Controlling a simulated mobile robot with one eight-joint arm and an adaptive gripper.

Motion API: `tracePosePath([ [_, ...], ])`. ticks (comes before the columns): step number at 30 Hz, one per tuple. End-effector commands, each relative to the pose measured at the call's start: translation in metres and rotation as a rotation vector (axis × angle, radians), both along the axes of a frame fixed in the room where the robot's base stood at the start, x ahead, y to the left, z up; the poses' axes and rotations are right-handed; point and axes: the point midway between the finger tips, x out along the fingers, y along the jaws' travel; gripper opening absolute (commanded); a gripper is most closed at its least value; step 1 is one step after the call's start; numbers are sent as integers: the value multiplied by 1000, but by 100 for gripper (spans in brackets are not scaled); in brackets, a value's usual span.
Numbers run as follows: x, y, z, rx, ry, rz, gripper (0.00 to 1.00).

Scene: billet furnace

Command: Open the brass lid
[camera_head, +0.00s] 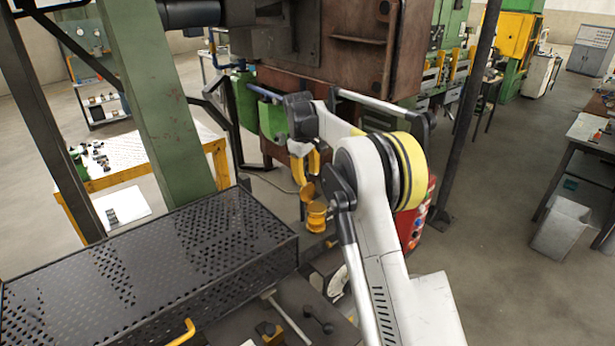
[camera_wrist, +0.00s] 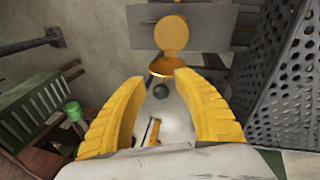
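My gripper (camera_head: 306,172) points down in the head view, just above the brass pieces. In the wrist view its two yellow fingers (camera_wrist: 160,82) are apart with nothing clearly held between them. A short brass pot (camera_head: 316,220) stands on the bench below. The brass lid (camera_head: 307,192) appears tilted up on the pot's near-gripper side, close below the fingertips. In the wrist view, a round brass face (camera_wrist: 172,33), seemingly the pot's top, shows beyond the lid (camera_wrist: 164,68), which is seen at a slant. I cannot tell whether a finger touches the lid.
A black perforated box (camera_head: 150,260) lies left of the pot; it is at the right in the wrist view. A hammer-like tool (camera_head: 285,315) lies on the bench in front. A green post (camera_head: 155,95) and the rusty furnace body (camera_head: 350,40) stand behind.

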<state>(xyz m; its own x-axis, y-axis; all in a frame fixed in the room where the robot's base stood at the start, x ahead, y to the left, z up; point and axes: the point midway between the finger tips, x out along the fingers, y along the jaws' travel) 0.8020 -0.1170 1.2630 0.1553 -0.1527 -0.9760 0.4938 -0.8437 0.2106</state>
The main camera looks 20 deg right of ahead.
Motion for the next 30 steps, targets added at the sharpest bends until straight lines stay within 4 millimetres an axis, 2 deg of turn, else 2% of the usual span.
tracePosePath([
  [9,-1,0,0,0,1,0,42],
  [13,-2,2,10,1,3,0,42],
  [24,-14,14,87,0,2,1,42],
  [30,-18,18,111,0,2,1,42],
])
